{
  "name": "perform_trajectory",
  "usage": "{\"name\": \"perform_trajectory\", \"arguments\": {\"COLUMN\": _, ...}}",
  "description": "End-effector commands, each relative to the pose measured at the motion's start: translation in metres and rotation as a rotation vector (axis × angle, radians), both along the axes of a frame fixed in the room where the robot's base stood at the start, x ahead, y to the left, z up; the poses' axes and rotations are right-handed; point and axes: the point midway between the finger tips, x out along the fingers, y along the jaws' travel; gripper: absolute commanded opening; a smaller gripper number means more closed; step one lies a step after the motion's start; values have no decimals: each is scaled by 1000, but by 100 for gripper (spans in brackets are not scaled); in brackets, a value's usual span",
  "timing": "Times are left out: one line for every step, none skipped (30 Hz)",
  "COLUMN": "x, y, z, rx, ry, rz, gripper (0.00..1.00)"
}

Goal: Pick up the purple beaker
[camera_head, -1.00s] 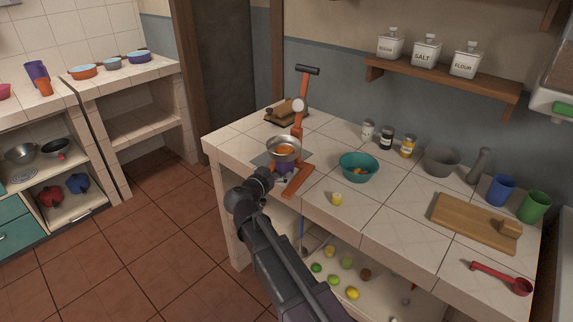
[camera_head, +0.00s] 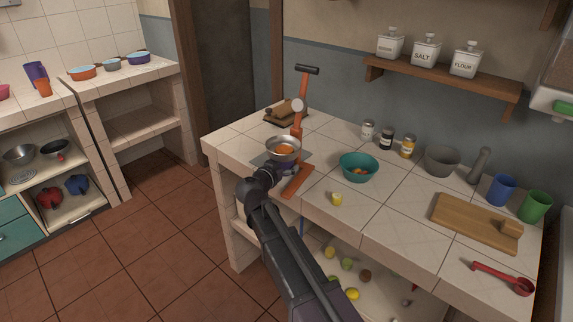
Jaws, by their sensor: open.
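A purple beaker (camera_head: 36,72) stands on the tiled counter at the far left, just behind an orange cup (camera_head: 44,88). My gripper (camera_head: 271,173) is at the end of my dark arm, in the middle of the view, far to the right of the purple beaker. It is in front of the scale on the other counter and empty as far as I can see. My wrist hides much of the fingers.
The orange scale (camera_head: 299,105) with a metal pan (camera_head: 284,146) is close to my gripper. Open tiled floor (camera_head: 130,240) lies between the counters.

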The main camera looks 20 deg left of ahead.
Motion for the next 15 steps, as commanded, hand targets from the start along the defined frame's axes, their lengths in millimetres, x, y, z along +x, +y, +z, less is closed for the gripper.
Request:
{"name": "perform_trajectory", "arguments": {"x": 0, "y": 0, "z": 0, "rx": 0, "ry": 0, "rz": 0, "gripper": 100}}
{"name": "perform_trajectory", "arguments": {"x": 0, "y": 0, "z": 0, "rx": 0, "ry": 0, "rz": 0, "gripper": 100}}
{"name": "perform_trajectory", "arguments": {"x": 0, "y": 0, "z": 0, "rx": 0, "ry": 0, "rz": 0, "gripper": 100}}
{"name": "perform_trajectory", "arguments": {"x": 0, "y": 0, "z": 0, "rx": 0, "ry": 0, "rz": 0, "gripper": 100}}
{"name": "perform_trajectory", "arguments": {"x": 0, "y": 0, "z": 0, "rx": 0, "ry": 0, "rz": 0, "gripper": 100}}
{"name": "perform_trajectory", "arguments": {"x": 0, "y": 0, "z": 0, "rx": 0, "ry": 0, "rz": 0, "gripper": 100}}
{"name": "perform_trajectory", "arguments": {"x": 0, "y": 0, "z": 0, "rx": 0, "ry": 0, "rz": 0, "gripper": 100}}
{"name": "perform_trajectory", "arguments": {"x": 0, "y": 0, "z": 0, "rx": 0, "ry": 0, "rz": 0, "gripper": 100}}
{"name": "perform_trajectory", "arguments": {"x": 0, "y": 0, "z": 0, "rx": 0, "ry": 0, "rz": 0, "gripper": 100}}
{"name": "perform_trajectory", "arguments": {"x": 0, "y": 0, "z": 0, "rx": 0, "ry": 0, "rz": 1, "gripper": 100}}
{"name": "perform_trajectory", "arguments": {"x": -1, "y": 1, "z": 0, "rx": 0, "ry": 0, "rz": 1, "gripper": 100}}
{"name": "perform_trajectory", "arguments": {"x": -1, "y": 1, "z": 0, "rx": 0, "ry": 0, "rz": 1, "gripper": 88}}
{"name": "perform_trajectory", "arguments": {"x": -1, "y": 1, "z": 0, "rx": 0, "ry": 0, "rz": 1, "gripper": 79}}
{"name": "perform_trajectory", "arguments": {"x": -1, "y": 1, "z": 0, "rx": 0, "ry": 0, "rz": 1, "gripper": 70}}
{"name": "perform_trajectory", "arguments": {"x": -1, "y": 1, "z": 0, "rx": 0, "ry": 0, "rz": 1, "gripper": 58}}
